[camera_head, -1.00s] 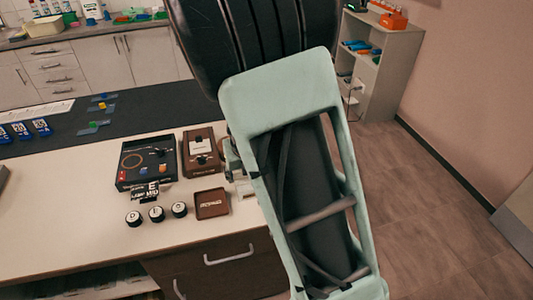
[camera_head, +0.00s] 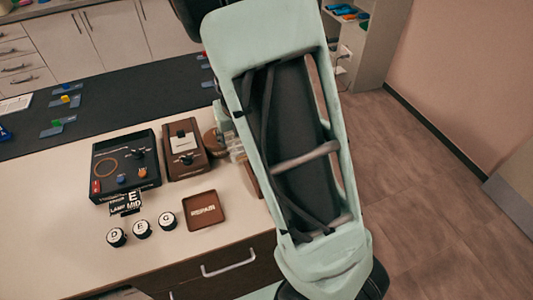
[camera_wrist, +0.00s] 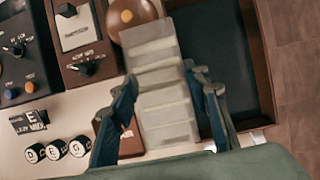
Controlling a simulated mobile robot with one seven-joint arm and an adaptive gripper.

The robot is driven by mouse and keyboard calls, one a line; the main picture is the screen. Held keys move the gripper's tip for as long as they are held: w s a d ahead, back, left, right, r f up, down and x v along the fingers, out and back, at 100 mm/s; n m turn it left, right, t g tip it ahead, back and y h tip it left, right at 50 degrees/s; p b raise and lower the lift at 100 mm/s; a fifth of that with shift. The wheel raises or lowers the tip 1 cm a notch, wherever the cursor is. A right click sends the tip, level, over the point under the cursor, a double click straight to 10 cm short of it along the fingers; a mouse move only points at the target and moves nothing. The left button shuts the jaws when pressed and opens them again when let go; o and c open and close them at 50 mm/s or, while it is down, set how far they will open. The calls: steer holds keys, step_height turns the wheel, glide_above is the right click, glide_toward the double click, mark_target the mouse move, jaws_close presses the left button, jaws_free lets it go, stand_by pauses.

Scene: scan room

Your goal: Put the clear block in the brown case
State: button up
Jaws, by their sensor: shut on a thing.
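The clear block (camera_wrist: 163,85) is a long, pale, ribbed translucent piece between the fingers of my gripper (camera_wrist: 167,108) in the wrist view. My gripper is shut on it. The brown case (camera_wrist: 262,50) is an open box with brown walls and a dark floor, to the right of the block in the wrist view. The block's right side is close to the case's left wall and partly covers it; I cannot tell its height above it. In the head view my arm hides most of the case, and the block (camera_head: 236,147) shows only in part.
A round wooden piece (camera_wrist: 138,14) lies beyond the block. A brown device (camera_head: 185,150), a black control box (camera_head: 125,165), a small brown tray (camera_head: 205,210), several lettered knobs (camera_head: 142,229) and a label stand (camera_head: 124,203) sit to the left. The bench's front-left top is clear.

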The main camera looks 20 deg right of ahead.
steer(key=d+f+b, duration=0.2)
steer(key=d, duration=0.1)
steer(key=d+f+b, duration=0.2)
steer(key=d+f, duration=0.1)
steer(key=d+f+b, duration=0.1)
steer(key=d+f, duration=0.2)
steer(key=d, duration=0.1)
steer(key=shift+w+b, duration=0.35)
steer(key=shift+b, duration=0.05)
steer(key=shift+d+f+b, duration=0.15)
steer(key=shift+f+b, duration=0.3)
steer(key=shift+f, duration=0.4)
steer(key=shift+d+f+b, duration=0.1)
steer(key=shift+f+b, duration=0.35)
steer(key=shift+f, duration=0.4)
steer(key=shift+f, duration=0.15)
steer(key=o, duration=1.5)
steer(key=shift+r, duration=0.3)
steer(key=p+v, duration=0.5)
steer(key=v, duration=0.6)
steer(key=shift+s+r, duration=0.25)
steer(key=shift+s, duration=0.05)
